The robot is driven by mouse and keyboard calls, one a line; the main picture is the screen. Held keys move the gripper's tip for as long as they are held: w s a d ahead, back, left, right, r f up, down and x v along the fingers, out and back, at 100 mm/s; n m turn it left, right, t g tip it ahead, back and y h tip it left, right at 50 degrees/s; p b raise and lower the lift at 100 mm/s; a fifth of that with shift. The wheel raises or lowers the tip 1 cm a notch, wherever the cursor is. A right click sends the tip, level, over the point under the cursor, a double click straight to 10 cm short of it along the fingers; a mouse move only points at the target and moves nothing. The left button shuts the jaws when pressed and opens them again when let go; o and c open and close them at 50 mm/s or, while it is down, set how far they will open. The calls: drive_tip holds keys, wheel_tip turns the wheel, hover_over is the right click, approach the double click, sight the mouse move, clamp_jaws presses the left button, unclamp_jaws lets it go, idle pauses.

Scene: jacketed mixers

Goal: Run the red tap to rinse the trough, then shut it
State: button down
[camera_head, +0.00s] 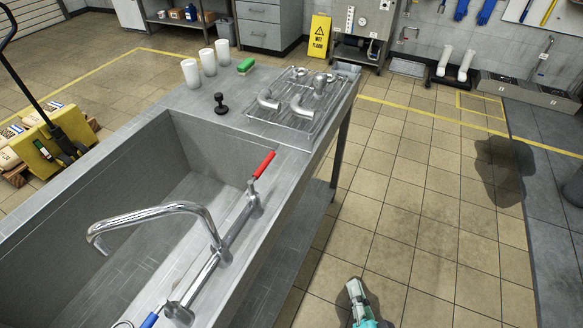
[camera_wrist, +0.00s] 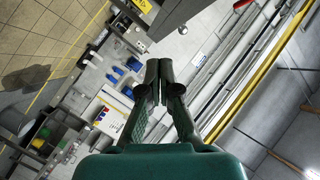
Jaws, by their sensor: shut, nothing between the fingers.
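The red tap handle (camera_head: 264,164) stands tilted upward on the right end of the chrome mixer, at the front rim of the trough. The blue tap handle (camera_head: 150,320) is at the mixer's other end, near the bottom edge. The curved spout (camera_head: 150,214) reaches over the steel trough (camera_head: 75,215). No water shows at the spout. My gripper (camera_wrist: 159,65) is shut and empty in the wrist view, pointed toward the far wall. Part of my arm shows low in the head view, over the floor and apart from the tap.
A drainer with pipe fittings (camera_head: 303,100), a black stopper (camera_head: 220,103), white cups (camera_head: 208,61) and a green sponge (camera_head: 246,65) stand on the counter. A yellow wet-floor sign (camera_head: 319,38) stands behind. The tiled floor right of the trough is clear.

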sight(271, 159)
drive_tip(key=w+a+r+m+y, duration=0.4)
drive_tip(key=w+a+r, duration=0.8)
drive_tip(key=w, duration=0.3)
drive_tip(key=shift+g, duration=0.3)
drive_tip(key=x, duration=1)
drive_tip(key=shift+a+f, duration=0.1)
drive_tip(key=shift+f, duration=0.05)
drive_tip(key=shift+w+a+f, duration=0.1)
drive_tip(key=shift+a, duration=0.45)
drive_tip(key=shift+w+a+f, duration=0.15)
drive_tip(key=shift+a, duration=0.45)
drive_tip(key=shift+w+a+f, duration=0.15)
drive_tip(key=shift+w+a, duration=0.1)
drive_tip(key=shift+a, duration=0.3)
drive_tip(key=shift+w, duration=0.1)
